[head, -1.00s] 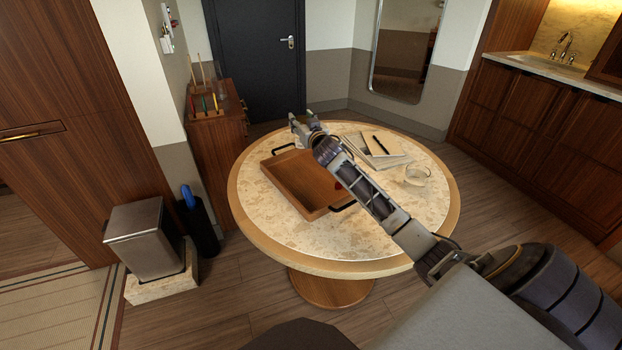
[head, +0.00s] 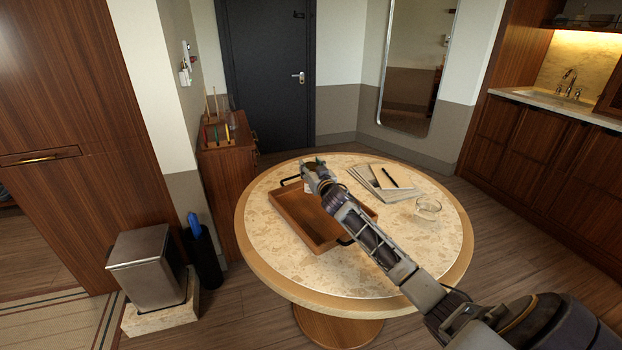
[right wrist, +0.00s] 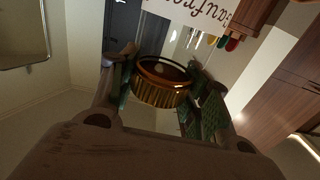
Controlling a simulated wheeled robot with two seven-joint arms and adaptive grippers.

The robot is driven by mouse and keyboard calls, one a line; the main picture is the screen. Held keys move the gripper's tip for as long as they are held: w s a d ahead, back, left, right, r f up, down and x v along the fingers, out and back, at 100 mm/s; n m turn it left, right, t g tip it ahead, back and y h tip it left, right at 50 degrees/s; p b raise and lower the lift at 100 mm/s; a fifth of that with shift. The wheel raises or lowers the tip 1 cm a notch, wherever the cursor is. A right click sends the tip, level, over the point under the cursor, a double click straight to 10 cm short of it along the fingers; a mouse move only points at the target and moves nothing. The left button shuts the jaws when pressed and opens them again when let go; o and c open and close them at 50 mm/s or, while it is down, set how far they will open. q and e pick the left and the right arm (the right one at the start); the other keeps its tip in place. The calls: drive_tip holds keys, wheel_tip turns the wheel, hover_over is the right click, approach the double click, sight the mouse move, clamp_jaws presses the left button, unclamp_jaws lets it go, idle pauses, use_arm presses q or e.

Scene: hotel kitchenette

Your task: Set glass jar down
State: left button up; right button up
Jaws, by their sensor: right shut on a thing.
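A ribbed, amber-brown glass jar (right wrist: 160,84) sits between the fingers of my right gripper (right wrist: 158,92) in the right wrist view. The gripper is shut on it, with green pads on both sides. In the head view my right gripper (head: 312,167) shows over the far side of the round table (head: 280,262), near the far end of the wooden tray (head: 290,213). The jar is hard to make out there, and I cannot tell whether it touches the table. My left gripper is not in view.
The tray, with dark handles, lies partly under my right arm. Papers with a notebook and pen (head: 390,178) and a clear glass (head: 428,208) stand on the table's right side. A wooden cabinet (head: 229,160) stands behind left. The table's front left is clear.

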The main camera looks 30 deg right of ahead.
drive_tip(key=shift+f, duration=0.5)
drive_tip(key=shift+f+b, duration=0.45)
drive_tip(key=shift+f, duration=1.1)
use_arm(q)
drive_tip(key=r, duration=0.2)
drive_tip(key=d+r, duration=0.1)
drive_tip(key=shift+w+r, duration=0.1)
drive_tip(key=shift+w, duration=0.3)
use_arm(e)
drive_tip(key=o, duration=1.5)
drive_tip(key=shift+s, duration=0.1)
